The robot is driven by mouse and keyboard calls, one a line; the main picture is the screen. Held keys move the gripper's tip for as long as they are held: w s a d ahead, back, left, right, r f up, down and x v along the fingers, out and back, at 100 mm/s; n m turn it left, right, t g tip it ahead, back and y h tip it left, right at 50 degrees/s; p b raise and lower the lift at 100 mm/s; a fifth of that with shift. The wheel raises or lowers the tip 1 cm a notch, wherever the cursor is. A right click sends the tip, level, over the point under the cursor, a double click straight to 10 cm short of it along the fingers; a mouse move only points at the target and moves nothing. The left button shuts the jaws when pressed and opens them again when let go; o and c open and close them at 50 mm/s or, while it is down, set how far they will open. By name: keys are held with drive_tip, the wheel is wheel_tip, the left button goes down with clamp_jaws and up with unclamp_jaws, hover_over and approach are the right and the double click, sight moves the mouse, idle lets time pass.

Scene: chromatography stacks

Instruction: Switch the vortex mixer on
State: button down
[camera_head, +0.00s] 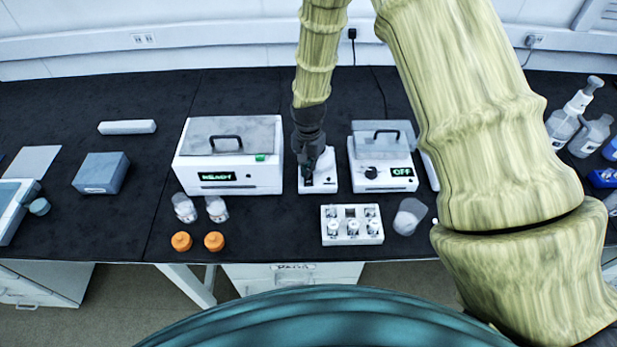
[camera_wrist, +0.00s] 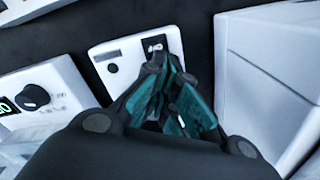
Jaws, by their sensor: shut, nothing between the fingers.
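The small white unit, which I take to be the vortex mixer (camera_head: 325,186), stands on the black bench between two larger white devices. In the wrist view the same unit (camera_wrist: 128,50) shows a dark round spot and a small black-and-white switch (camera_wrist: 155,45) on its face. My gripper (camera_head: 308,178) points down over the unit's left part and hides some of it. In the wrist view the closed fingertips (camera_wrist: 160,62) are right by the switch. I cannot tell whether they touch it. Nothing is held.
The left device (camera_head: 250,178) has a handled lid and reads READY.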

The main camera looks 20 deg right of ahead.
drive_tip(key=shift+f, duration=0.6)
idle(0.5)
drive_tip(key=shift+r, duration=0.15)
drive_tip(key=shift+r+p, duration=2.15)
drive_tip(key=shift+r, duration=1.2)
